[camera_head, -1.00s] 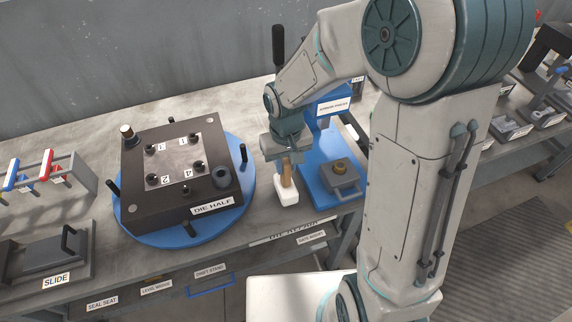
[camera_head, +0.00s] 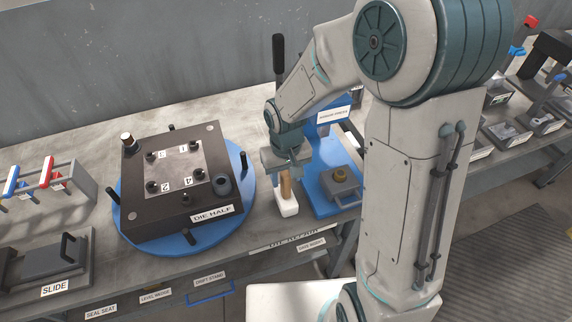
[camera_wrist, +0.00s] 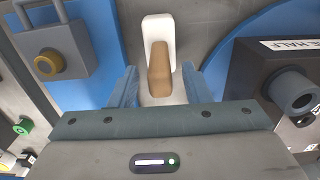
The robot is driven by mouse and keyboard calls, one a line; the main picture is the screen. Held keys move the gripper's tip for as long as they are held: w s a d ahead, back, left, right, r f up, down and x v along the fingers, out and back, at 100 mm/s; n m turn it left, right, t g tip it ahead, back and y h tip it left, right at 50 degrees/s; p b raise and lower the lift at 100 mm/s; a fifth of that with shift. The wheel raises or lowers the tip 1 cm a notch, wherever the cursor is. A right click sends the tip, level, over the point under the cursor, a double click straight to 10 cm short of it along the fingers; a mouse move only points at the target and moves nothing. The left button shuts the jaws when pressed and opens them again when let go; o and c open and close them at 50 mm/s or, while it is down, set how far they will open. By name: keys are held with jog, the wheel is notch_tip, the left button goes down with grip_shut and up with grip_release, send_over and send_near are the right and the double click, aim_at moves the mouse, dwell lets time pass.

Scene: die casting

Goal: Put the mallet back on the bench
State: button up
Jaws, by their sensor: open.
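The mallet has a white head (camera_head: 287,205) and a tan wooden handle (camera_head: 286,181). It stands head down on the bench (camera_head: 262,222), between the die half and the blue press, with its handle pointing up. My gripper (camera_head: 284,174) is above it, pointing down, with the handle's upper end close under or between the fingers. In the wrist view the white head (camera_wrist: 158,28) and the handle (camera_wrist: 159,75) lie between the two blue-grey fingers (camera_wrist: 160,88). The fingers are apart, with a gap on both sides of the handle.
The dark die half (camera_head: 160,205) on its blue round turntable (camera_head: 160,238) stands left of the mallet. The blue arbor press (camera_head: 325,200) with a grey block (camera_head: 341,184) stands close on the right. A slide (camera_head: 45,262) lies at the far left.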

notch_tip(320, 180, up, 12)
jog(key=s+d+r+m+t, duration=0.3)
jog(key=s+d+r, duration=0.1)
jog(key=s+d, duration=0.8)
jog(key=shift+s+r, duration=0.15)
jog(key=shift+s, duration=0.15)
dwell(1.1)
